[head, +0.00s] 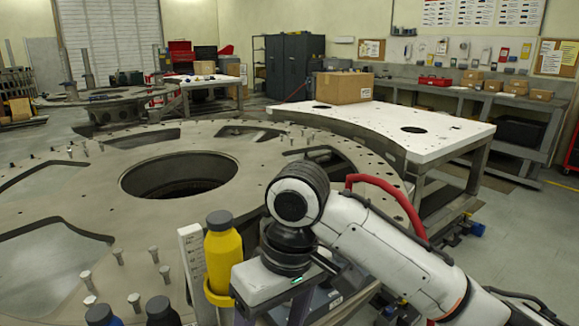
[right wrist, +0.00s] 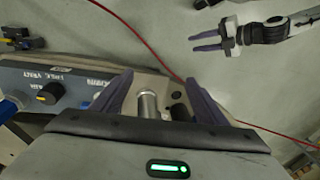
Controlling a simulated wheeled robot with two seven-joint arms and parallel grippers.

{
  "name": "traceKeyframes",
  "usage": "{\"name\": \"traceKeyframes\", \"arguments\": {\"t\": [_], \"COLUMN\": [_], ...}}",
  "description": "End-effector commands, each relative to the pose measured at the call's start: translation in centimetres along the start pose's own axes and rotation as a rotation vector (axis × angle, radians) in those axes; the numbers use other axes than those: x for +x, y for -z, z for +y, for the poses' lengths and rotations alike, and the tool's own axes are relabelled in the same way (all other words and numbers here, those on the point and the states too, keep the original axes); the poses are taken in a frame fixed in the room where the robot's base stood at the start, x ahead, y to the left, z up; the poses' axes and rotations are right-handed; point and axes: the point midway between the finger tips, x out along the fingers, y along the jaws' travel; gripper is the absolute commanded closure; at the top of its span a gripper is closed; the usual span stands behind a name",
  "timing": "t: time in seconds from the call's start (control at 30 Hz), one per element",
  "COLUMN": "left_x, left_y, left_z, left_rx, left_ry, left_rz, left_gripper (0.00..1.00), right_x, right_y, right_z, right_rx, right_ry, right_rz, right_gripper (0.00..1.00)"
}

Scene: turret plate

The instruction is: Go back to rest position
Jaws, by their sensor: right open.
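My right gripper (head: 271,312) points down at the near edge of the turret plate (head: 90,205) in the head view, right of a yellow bottle (head: 219,255). In the right wrist view the right gripper (right wrist: 158,80) has its purple fingers spread wide. A metal cylinder (right wrist: 148,105) shows between the fingers, with a gap on each side; I cannot tell its distance. My left gripper (right wrist: 195,43) shows at the top right of the right wrist view, its two fingers apart and empty. It is outside the head view.
Several bolts (head: 85,280) stand on the plate. Dark-capped bottles (head: 161,312) are at the bottom edge. A white table (head: 450,135) with a cardboard box (head: 343,88) stands behind my right arm. A blue-grey control panel (right wrist: 50,85) lies left of the right gripper.

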Motion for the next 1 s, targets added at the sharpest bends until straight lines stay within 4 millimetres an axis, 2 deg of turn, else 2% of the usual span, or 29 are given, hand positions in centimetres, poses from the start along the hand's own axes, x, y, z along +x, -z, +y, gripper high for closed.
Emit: {"name": "traceKeyframes", "arguments": {"t": [0.3,0.43,0.57,0.67,0.8,1.0], "left_x": [-0.3,-0.3,-0.3,-0.3,-0.3,-0.3], "left_y": [-0.9,-1.0,-1.2,-1.2,-1.2,-1.3], "left_z": [0.1,0.1,0.2,0.2,0.2,0.2], "left_rx": [-0.003,-0.003,-0.003,-0.003,-0.004,-0.004], "left_ry": [-0.001,-0.001,-0.002,-0.002,-0.002,-0.002], "left_rz": [-0.017,-0.019,-0.022,-0.023,-0.024,-0.024], "left_gripper": [0.69,0.69,0.69,0.69,0.69,0.69], "right_x": [6.9,9.8,12.5,14.4,16.8,18.2], "right_y": [-2.0,-3.7,-6.4,-9.4,-14.9,-22.8], "right_z": [-1.9,-1.6,-0.2,1.4,4.2,7.3], "right_rx": [0.003,0.062,0.151,0.230,0.339,0.437], "right_ry": [0.165,0.208,0.207,0.171,0.078,-0.077], "right_rz": [0.152,0.241,0.315,0.351,0.365,0.328], "right_gripper": [0.33,0.33,0.33,0.33,0.33,0.33]}}
